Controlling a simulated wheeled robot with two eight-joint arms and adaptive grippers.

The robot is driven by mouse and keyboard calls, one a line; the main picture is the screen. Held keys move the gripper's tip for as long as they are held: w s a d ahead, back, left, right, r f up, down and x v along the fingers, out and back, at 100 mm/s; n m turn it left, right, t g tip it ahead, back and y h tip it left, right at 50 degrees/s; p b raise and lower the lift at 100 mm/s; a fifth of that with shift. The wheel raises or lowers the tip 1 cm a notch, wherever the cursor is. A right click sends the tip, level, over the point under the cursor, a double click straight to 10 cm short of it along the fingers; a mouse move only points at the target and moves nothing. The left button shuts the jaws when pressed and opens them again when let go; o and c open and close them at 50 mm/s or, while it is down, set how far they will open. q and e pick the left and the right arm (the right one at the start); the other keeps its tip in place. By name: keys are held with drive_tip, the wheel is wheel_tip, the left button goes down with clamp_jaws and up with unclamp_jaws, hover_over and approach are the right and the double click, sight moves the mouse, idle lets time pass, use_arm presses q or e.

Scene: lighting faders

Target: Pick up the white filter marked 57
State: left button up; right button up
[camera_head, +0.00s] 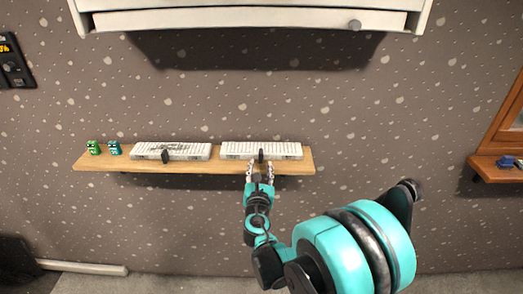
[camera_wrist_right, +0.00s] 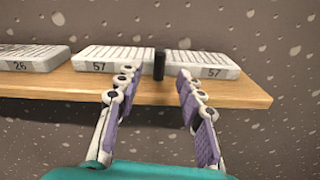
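The white filter marked 57 (camera_head: 288,150) lies on the right half of a wooden wall shelf in the head view. In the right wrist view the filter (camera_wrist_right: 210,63) shows "57" on both sides of a black upright tab (camera_wrist_right: 159,64) at its front middle. My right gripper (camera_head: 260,172) is just in front of the shelf edge, below the tab. In the right wrist view my right gripper (camera_wrist_right: 154,80) is open, with its fingers on either side of the tab and nothing between them gripped. My left gripper is not in view.
The wooden shelf (camera_head: 110,165) also holds a second white filter (camera_head: 185,151), marked 26 in the wrist view (camera_wrist_right: 35,58), and small green (camera_head: 93,147) and teal (camera_head: 114,148) items at left. A white cabinet (camera_head: 250,18) hangs above.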

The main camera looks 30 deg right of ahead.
sight(261, 157)
drive_tip(key=shift+w+n, duration=0.3)
drive_tip(key=shift+n, duration=0.4)
drive_tip(key=shift+w+d, duration=0.15)
drive_tip(key=shift+w, duration=0.2)
drive_tip(key=b+x, duration=0.1)
drive_tip(key=x, duration=0.6)
drive_tip(key=shift+d+r, duration=0.2)
drive_tip(key=shift+d, duration=0.05)
clamp_jaws()
